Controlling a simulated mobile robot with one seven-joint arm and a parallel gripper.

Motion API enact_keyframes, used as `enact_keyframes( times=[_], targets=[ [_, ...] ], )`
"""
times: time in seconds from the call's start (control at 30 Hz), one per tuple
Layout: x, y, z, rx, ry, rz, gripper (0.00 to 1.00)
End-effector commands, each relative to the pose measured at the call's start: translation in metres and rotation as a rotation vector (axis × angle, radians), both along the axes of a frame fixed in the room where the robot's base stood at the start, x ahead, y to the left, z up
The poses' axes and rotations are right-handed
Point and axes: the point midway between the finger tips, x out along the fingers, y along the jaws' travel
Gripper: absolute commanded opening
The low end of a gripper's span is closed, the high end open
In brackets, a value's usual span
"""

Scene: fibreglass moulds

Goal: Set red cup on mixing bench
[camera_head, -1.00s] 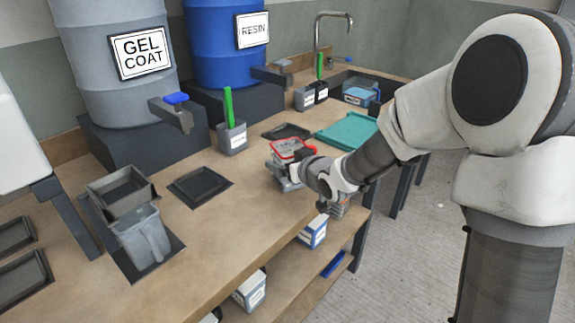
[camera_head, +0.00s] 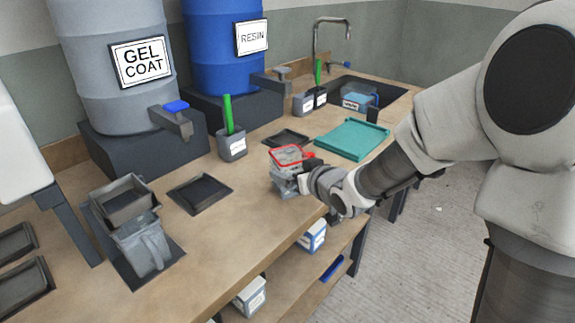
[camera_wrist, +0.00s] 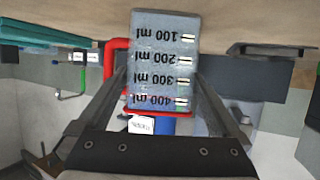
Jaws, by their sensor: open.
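The red cup (camera_head: 288,157) is a see-through grey measuring cup with a red rim and red handle. In the head view it stands upright on the mixing bench (camera_head: 240,245), near the front edge. My gripper (camera_head: 289,182) is open at the cup's lower part. The upside-down wrist view shows the cup (camera_wrist: 165,50) with its ml marks facing me, its base against the bench top, and its handle at the left. My gripper's two fingers (camera_wrist: 163,85) lie on either side of it. Whether they touch it cannot be told.
A teal tray (camera_head: 352,139) lies behind and right of the cup. A dark flat tray (camera_head: 200,194) and a holder with a green-handled tool (camera_head: 231,143) are to the left. A grey jug (camera_head: 143,245) stands further left. Bare bench lies left of the cup.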

Motion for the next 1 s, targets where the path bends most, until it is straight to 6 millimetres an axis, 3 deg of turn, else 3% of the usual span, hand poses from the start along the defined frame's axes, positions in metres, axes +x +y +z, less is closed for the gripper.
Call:
enact_keyframes(
  times=[0.2, 0.4, 0.83, 1.0],
  targets=[
    [-0.037, -0.021, 0.021, -0.001, -0.002, -0.001, 1.00],
    [-0.056, -0.032, 0.029, -0.001, -0.002, -0.001, 1.00],
    [-0.062, -0.035, 0.030, -0.001, 0.001, -0.001, 1.00],
    [-0.063, -0.050, 0.049, -0.065, 0.012, -0.054, 1.00]
  ],
)
